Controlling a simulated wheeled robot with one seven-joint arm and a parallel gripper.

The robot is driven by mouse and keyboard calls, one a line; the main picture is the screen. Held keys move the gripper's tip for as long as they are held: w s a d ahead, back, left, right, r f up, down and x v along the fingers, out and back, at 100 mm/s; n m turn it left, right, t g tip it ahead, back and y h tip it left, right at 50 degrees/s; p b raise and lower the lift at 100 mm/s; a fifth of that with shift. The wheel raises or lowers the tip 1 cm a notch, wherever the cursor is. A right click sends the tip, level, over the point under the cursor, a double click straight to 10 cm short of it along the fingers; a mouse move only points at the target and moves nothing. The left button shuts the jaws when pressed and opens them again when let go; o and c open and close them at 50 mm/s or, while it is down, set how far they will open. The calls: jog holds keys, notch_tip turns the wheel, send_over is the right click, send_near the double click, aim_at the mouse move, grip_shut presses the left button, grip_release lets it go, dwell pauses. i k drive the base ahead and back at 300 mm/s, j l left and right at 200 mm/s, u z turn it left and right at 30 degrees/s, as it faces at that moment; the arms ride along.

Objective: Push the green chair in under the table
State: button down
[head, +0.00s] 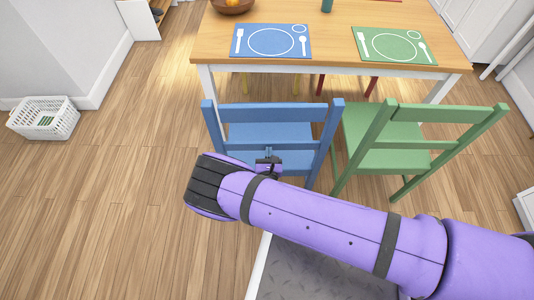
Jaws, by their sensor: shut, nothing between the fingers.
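The green chair (388,138) stands at the right of the head view, in front of the wooden table (350,20). Its backrest is on the near side and its seat lies toward the table. It looks turned at an angle to the table edge, with its seat mostly out in the open. My gripper (268,160) is in front of the blue chair (270,135), left of the green chair and apart from it. It looks shut and holds nothing. My purple arm crosses the foreground and hides the floor below the chairs.
The blue chair stands close on the left of the green one. A blue placemat (271,42) and a green placemat (392,46) lie on the table, with a fruit bowl (232,5) farther back. A white basket (44,117) sits at far left; the floor between is clear.

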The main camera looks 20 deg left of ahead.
aim_at(386, 138)
jog(key=i+j, duration=0.15)
jog(key=i, duration=0.3)
jog(key=i+j, duration=0.15)
jog(key=i, duration=0.3)
jog(key=l, duration=0.15)
jog(key=k, duration=0.05)
